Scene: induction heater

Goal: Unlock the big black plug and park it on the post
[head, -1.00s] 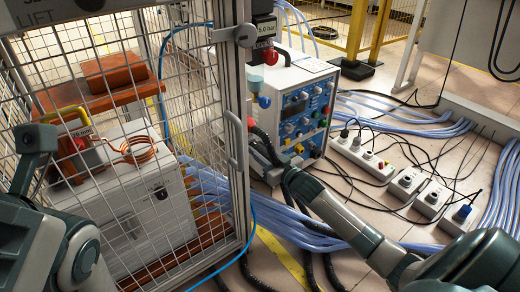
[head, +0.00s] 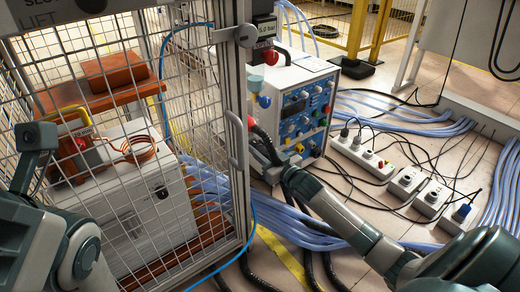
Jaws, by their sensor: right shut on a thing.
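My right gripper (head: 268,154) is at the lower left front of the white power unit (head: 290,100) with the blue panel. It is shut on a dark ribbed piece, which looks like the big black plug (head: 262,138), low beside the cage's corner frame. My gripper and the frame partly hide the plug, so I cannot tell whether it is locked or sits fully in its socket. I cannot make out the post for certain. My left arm is at the left edge in front of the cage; no fingers of its gripper show.
A wire mesh cage (head: 205,105) encloses a white box with a copper coil (head: 139,150). A blue hose (head: 252,215) loops down its frame. White power strips (head: 360,160) and pale blue cables (head: 300,228) cover much of the floor to the right.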

